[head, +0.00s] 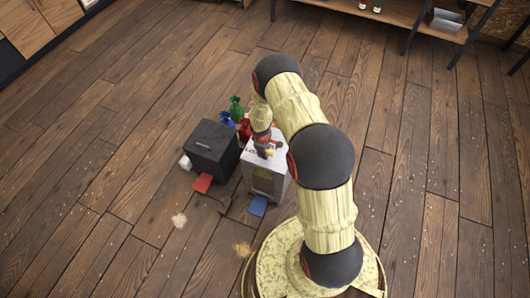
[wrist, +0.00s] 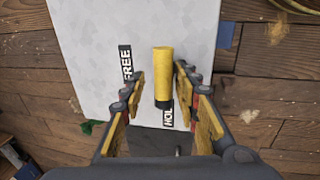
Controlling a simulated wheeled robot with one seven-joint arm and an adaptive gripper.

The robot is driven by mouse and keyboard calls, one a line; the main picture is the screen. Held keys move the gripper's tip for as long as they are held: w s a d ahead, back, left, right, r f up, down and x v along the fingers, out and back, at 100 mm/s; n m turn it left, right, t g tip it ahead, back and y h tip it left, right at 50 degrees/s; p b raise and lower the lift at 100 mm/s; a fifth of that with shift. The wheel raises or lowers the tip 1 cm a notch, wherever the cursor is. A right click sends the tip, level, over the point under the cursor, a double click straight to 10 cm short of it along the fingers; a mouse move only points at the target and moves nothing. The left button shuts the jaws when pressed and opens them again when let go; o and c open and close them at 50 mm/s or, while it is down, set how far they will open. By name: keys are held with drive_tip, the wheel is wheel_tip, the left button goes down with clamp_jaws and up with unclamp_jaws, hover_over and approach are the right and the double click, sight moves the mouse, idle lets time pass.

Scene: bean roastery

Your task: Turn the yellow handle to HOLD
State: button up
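The yellow handle (wrist: 163,72) stands out from the pale face of a white box (wrist: 85,25) in the wrist view, with a black part at its lower end. A FREE label (wrist: 125,66) is to its left, and a partly covered HOLD label (wrist: 168,116) is beside its lower end. My gripper (wrist: 160,77) is open, with one finger on each side of the handle and visible gaps between. In the head view my gripper (head: 264,146) is over the top of the white box (head: 250,180); the handle cannot be made out there.
A black box (head: 211,146) stands just left of the white box, with a red flap (head: 202,183) in front. A blue flap (head: 258,205) is in front of the white box. Green, blue and red bags (head: 236,108) sit behind. The wooden floor around is mostly clear.

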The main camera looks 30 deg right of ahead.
drive_tip(key=shift+o, duration=0.7)
drive_tip(key=shift+a, duration=0.15)
wheel_tip(320, 180, up, 12)
drive_tip(key=s+a, duration=0.1)
drive_tip(key=shift+s+a, duration=0.15)
drive_tip(key=shift+a, duration=0.2)
drive_tip(key=shift+s+f, duration=0.1)
